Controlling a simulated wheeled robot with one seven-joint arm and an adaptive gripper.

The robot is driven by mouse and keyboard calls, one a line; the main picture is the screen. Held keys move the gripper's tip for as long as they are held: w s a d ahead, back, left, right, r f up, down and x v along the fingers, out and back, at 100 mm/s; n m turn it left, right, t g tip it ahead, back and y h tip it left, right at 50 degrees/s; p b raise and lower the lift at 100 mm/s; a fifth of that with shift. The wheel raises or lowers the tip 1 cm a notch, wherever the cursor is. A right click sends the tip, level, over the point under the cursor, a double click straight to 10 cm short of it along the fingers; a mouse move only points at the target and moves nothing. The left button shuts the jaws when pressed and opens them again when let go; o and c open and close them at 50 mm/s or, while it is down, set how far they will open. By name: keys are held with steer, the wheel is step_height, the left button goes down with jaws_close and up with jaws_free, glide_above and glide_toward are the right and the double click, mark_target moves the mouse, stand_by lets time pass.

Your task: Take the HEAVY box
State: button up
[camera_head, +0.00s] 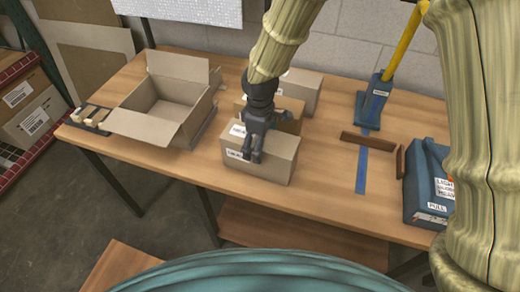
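A closed cardboard box (273,166) stands near the front edge of the wooden table, with white labels on its top and front side. The print is too small to read, so I cannot tell whether it says HEAVY. My gripper (252,156) is right at this box, its dark fingers over the top and the label side. I cannot tell whether the fingers touch or grip it. Two more closed boxes stand behind, one partly hidden by my gripper (288,121) and one farther back (302,91). Their labels are largely hidden.
An open, apparently empty carton (165,122) stands left on the table (325,200). Small parts (91,117) lie beside it. Right are a blue stand with a yellow pole (375,98), brown strips (368,141), blue tape (362,172) and a blue labelled case (425,185).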

steer(key=shift+f, duration=0.5)
steer(key=shift+c, duration=0.2)
steer(key=shift+r, duration=0.1)
steer(key=c, duration=2)
